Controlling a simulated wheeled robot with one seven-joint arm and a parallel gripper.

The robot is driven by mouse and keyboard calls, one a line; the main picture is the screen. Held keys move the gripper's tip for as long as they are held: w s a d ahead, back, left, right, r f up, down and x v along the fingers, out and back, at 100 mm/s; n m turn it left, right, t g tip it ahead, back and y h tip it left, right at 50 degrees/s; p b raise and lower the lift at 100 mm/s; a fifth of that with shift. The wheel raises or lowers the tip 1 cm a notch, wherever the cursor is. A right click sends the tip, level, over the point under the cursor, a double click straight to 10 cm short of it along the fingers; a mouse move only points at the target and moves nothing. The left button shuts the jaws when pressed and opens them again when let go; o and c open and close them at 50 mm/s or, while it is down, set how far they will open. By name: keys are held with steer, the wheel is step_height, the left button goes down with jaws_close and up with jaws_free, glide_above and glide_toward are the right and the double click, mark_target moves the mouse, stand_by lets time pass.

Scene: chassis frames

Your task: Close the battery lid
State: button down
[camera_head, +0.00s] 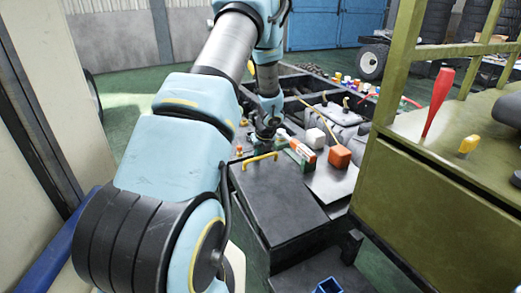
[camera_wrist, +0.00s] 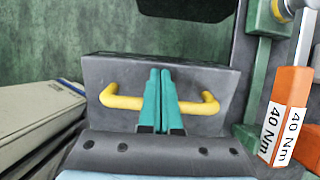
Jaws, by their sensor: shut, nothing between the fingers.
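The dark battery lid (camera_head: 280,200) lies over its box in the head view and looks about flat. I cannot tell whether a small gap is left under it. Its yellow handle (camera_head: 262,158) is at the far edge, and the handle also shows in the wrist view (camera_wrist: 122,102), on a grey face. My gripper (camera_head: 265,140) is at that far edge, close to the handle. In the wrist view its teal fingers (camera_wrist: 160,74) are shut together and empty, crossing in front of the handle's middle. I cannot tell whether they touch it.
An orange tool marked 40 Nm (camera_wrist: 287,112) stands close at the right in the wrist view. An olive cabinet (camera_head: 440,190) fills the right side.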

steer(key=shift+b+x, duration=0.45)
steer(key=shift+x, duration=1.45)
steer(key=shift+s+d+f, duration=0.1)
steer(key=shift+s, duration=0.1)
